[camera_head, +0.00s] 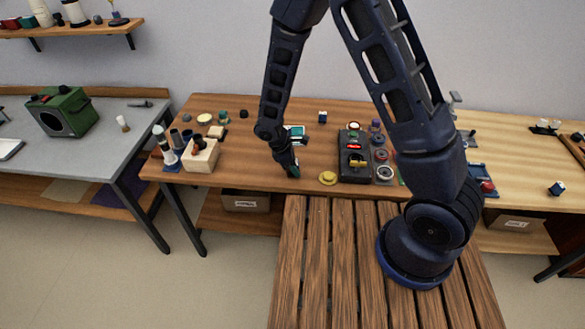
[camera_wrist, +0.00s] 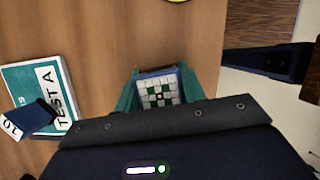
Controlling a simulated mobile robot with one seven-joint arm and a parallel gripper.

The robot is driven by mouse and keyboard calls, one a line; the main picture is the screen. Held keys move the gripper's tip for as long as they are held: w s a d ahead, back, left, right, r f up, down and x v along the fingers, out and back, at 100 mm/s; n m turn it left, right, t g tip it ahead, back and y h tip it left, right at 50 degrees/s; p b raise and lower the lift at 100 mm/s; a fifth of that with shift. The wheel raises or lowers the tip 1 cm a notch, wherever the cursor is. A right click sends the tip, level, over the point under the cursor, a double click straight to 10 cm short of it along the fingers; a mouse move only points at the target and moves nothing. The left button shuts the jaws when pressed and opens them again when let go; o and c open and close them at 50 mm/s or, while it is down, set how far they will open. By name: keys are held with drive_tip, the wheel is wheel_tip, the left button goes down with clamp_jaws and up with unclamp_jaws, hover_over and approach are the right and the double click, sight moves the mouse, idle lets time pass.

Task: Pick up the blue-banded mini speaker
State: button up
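My gripper (camera_head: 292,171) is low over the front part of the wooden table in the head view. In the wrist view its teal fingers (camera_wrist: 160,90) stand apart, one on each side of a small block (camera_wrist: 158,98). The block has a white and green checkered face with a blue edge. I cannot tell if the fingers touch it, or if it is the blue-banded mini speaker. Another small dark blue piece (camera_wrist: 30,117) with a white lettered face lies at a teal and white "TEST A" card (camera_wrist: 56,82) at left.
A yellow disc (camera_head: 328,178) lies right of my gripper, then a dark panel (camera_head: 346,174) with several parts. A wooden block holder (camera_head: 203,160) stands to the left. The table's front edge is close. Small dark blue cubes sit at the back (camera_head: 323,117) and far right (camera_head: 556,188).

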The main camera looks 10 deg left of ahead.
drive_tip(key=c, duration=0.3)
